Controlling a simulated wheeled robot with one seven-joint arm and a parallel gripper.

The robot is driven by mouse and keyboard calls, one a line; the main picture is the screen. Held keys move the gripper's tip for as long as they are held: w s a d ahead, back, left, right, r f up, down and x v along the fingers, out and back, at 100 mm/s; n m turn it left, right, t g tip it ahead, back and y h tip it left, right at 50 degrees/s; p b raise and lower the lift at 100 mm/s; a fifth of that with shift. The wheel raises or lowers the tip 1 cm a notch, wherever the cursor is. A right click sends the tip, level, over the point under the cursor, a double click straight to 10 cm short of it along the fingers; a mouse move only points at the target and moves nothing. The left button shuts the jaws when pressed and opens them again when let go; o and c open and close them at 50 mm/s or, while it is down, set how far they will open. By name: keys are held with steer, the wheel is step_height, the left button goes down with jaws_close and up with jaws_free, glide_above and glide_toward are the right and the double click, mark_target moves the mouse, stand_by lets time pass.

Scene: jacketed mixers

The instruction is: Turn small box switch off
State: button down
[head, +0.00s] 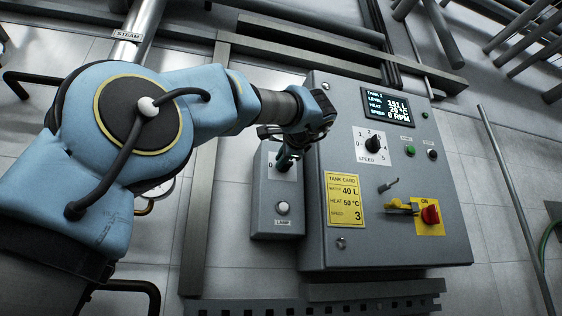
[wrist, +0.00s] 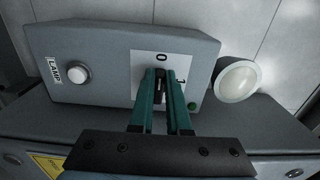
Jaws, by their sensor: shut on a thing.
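The small grey box (head: 263,217) with a LAMP label hangs just left of the large control panel in the head view. In the wrist view the same box (wrist: 112,50) shows a white plate (wrist: 147,62) marked 0 and 1. My gripper (wrist: 161,78) has its green fingers shut on the dark switch knob (wrist: 159,88) in front of this plate. The fingers hide most of the knob, so I cannot tell which mark it points to. In the head view my gripper (head: 287,160) reaches the upper part of the box.
The large panel (head: 320,225) stands close on the right, with a display (head: 387,105), a speed knob (head: 373,143) and a red switch (head: 430,214) on yellow. The LAMP button (wrist: 77,74) and a round lamp (wrist: 238,80) flank the white plate. Pipes run behind.

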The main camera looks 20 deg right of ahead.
steer(key=shift+f, duration=0.1)
stand_by(0.3)
steer(key=c, duration=0.9)
jaws_free()
steer(key=s, duration=0.3)
steer(key=s+a+b, duration=0.1)
steer(key=s, duration=0.6)
steer(key=shift+s+a+b, duration=0.15)
steer(key=shift+s+b, duration=0.2)
steer(key=shift+s, duration=0.05)
